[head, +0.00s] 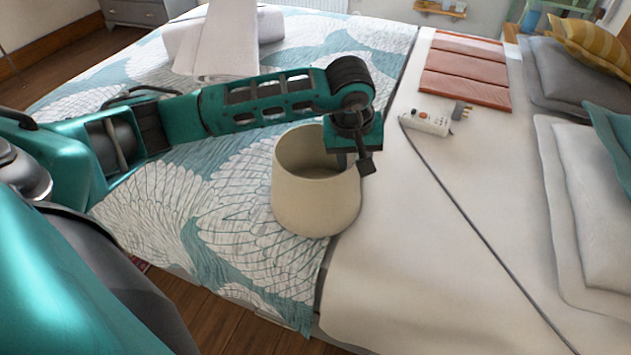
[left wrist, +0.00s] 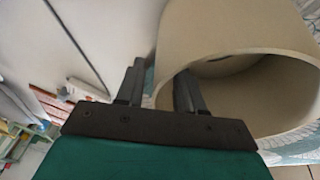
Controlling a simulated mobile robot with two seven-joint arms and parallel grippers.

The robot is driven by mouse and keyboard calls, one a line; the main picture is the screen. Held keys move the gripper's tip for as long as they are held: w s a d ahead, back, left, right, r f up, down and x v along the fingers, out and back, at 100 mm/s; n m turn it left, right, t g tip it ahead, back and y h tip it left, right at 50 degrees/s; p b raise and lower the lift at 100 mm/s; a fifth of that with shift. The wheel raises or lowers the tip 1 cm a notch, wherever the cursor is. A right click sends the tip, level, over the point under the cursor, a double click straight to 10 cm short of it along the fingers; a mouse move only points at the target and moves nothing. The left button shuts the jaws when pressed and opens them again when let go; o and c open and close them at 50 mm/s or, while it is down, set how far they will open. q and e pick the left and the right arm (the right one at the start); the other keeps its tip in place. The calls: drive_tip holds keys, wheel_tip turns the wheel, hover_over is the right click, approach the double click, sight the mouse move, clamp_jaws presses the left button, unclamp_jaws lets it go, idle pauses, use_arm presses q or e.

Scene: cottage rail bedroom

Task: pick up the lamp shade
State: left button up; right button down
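The lamp shade (head: 315,208) is a cream, open-topped drum standing on the patterned blanket of the bed, its opening upward. My left gripper (head: 355,165) is at the right side of its rim, pointing down. In the left wrist view my left gripper (left wrist: 158,85) has its two fingers apart. One finger is over the opening of the lamp shade (left wrist: 225,25) and the other is outside its wall, so the rim lies between them. A gap shows between the fingers; contact with the wall cannot be made out. My right gripper is not in view.
A white power strip (head: 425,123) with a dark cable lies on the white bedding (head: 400,270) to the right. Folded orange-red cloths (head: 465,75) lie behind it. Pillows (head: 590,190) are at the far right, and white folded items (head: 225,45) at the back.

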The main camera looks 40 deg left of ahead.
use_arm(q)
drive_tip(key=x, duration=0.3)
drive_tip(key=shift+w+f, duration=0.1)
drive_tip(key=shift+c, duration=0.2)
clamp_jaws()
